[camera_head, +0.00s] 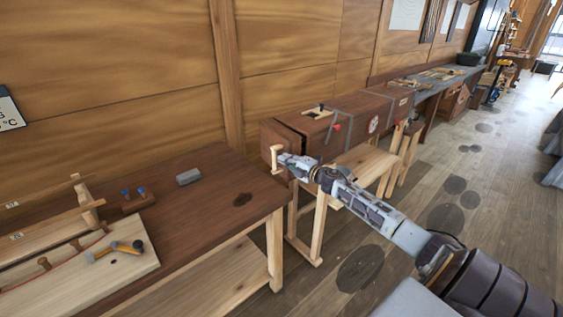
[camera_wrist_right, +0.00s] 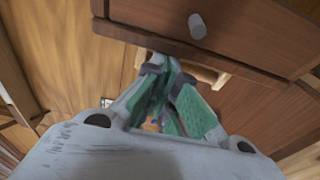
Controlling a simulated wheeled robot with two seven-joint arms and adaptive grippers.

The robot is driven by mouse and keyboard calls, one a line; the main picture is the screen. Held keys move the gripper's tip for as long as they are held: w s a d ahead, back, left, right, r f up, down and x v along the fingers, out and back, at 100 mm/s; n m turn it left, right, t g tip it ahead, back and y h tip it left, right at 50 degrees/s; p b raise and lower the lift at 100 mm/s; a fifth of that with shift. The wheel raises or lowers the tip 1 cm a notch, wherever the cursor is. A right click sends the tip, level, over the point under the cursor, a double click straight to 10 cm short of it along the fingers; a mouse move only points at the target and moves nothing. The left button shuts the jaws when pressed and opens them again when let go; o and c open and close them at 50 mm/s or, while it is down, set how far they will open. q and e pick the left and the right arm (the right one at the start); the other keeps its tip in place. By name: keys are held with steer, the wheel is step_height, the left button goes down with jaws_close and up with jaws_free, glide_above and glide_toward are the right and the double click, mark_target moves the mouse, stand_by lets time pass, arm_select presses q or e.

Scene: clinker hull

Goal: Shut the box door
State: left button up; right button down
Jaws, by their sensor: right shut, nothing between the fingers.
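The long dark-brown wooden box (camera_head: 345,115) stands on light trestle legs beyond the bench. At its left end a brown panel, seemingly the box door (camera_head: 273,138), shows a dark gap beside it, so it looks ajar. My right gripper (camera_head: 281,159) is shut and empty near the lower part of this end, next to a pale wooden handle piece (camera_head: 276,150). In the right wrist view, the shut green-padded fingers (camera_wrist_right: 158,68) are just below a brown panel (camera_wrist_right: 240,35) with a grey round knob (camera_wrist_right: 197,26). I cannot tell whether they touch it. My left gripper is out of view.
A dark-topped workbench (camera_head: 215,200) fills the left, with a grey block (camera_head: 188,177), blue-topped pegs and a mallet (camera_head: 115,250) on it. Its right edge is close to my right gripper. A wooden wall stands behind. The floor (camera_head: 440,190) at right is open.

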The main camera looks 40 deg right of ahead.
steer(key=d, duration=0.1)
steer(key=s+d, duration=0.1)
steer(key=d, duration=0.1)
steer(key=d+b, duration=0.1)
steer(key=d, duration=0.1)
steer(key=shift+s, duration=0.25)
